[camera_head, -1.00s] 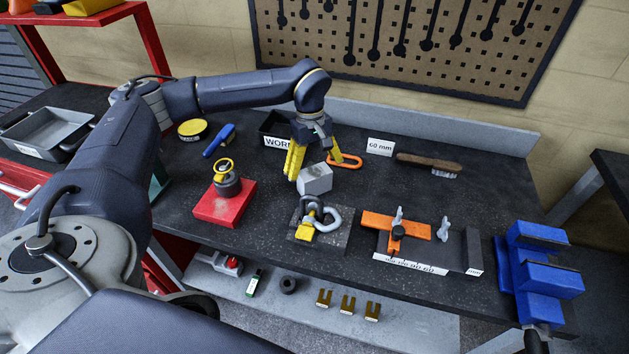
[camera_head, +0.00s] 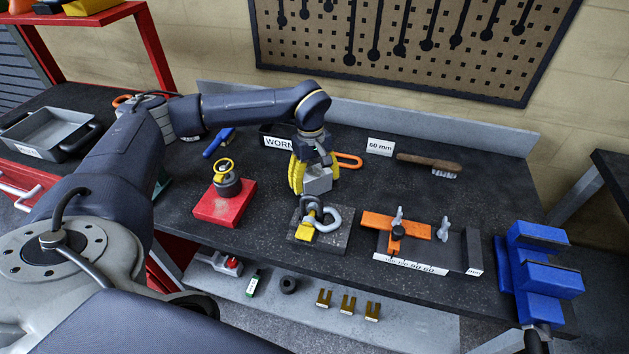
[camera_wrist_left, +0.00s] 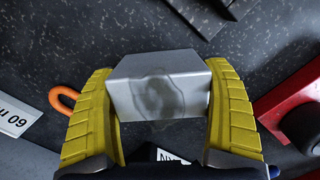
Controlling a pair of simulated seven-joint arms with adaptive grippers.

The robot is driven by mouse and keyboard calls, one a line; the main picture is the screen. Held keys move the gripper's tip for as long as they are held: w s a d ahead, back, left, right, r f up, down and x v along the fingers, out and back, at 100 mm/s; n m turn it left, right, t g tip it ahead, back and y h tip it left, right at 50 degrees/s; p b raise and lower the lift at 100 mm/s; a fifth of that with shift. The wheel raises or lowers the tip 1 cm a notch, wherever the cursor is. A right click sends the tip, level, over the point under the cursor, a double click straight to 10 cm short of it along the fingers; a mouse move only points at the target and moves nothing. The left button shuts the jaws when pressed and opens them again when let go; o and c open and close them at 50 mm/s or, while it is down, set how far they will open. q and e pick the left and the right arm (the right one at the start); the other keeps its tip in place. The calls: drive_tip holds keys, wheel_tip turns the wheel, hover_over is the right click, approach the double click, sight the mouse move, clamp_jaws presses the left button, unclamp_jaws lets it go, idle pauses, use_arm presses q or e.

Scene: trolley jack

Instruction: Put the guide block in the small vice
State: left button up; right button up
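The guide block is a plain grey metal block (camera_head: 318,182) near the middle of the bench, behind the dark plate with the shackle. My left gripper (camera_head: 314,176) points down over it, with its yellow fingers on either side. In the left wrist view the block (camera_wrist_left: 160,88) fills the space between the fingers, which seem to touch both its sides. I cannot tell whether it rests on the bench. The small vice (camera_head: 540,262) is blue and sits at the bench's right front corner. My right gripper is not in view.
An eye-and-shackle piece (camera_head: 322,218) is in front of the block. A red base with a yellow-wheeled valve (camera_head: 225,200) stands left. An orange clamp fixture (camera_head: 410,228) lies between block and vice. A brush (camera_head: 428,163) and an orange link (camera_head: 348,160) lie behind.

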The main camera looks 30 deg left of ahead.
use_arm(q)
drive_tip(key=c, duration=0.8)
drive_tip(key=shift+r, duration=0.1)
drive_tip(key=shift+c, duration=0.2)
